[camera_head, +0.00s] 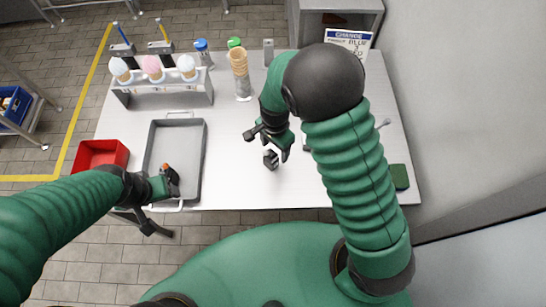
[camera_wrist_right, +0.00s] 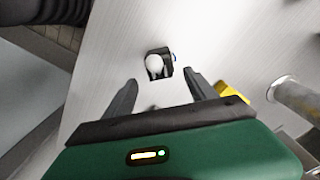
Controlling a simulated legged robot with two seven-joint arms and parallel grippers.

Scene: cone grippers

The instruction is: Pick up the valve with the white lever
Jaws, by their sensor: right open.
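The valve (camera_head: 271,160) is a small dark piece on the bare metal table, right of the grey tray. In the right wrist view the valve (camera_wrist_right: 167,70) is black, with its rounded white lever (camera_wrist_right: 154,63) showing on top. My right gripper (camera_head: 267,146) is open above the table, close to the valve. In the wrist view the valve lies just beyond my right gripper's fingertips (camera_wrist_right: 162,82), roughly centred between them, and nothing is held.
The grey tray (camera_head: 148,160) and a red bin (camera_head: 100,153) are at left. A cone rack (camera_head: 165,98) and stacked cones (camera_head: 239,62) stand at the back. A green pad (camera_head: 399,177) lies at right.

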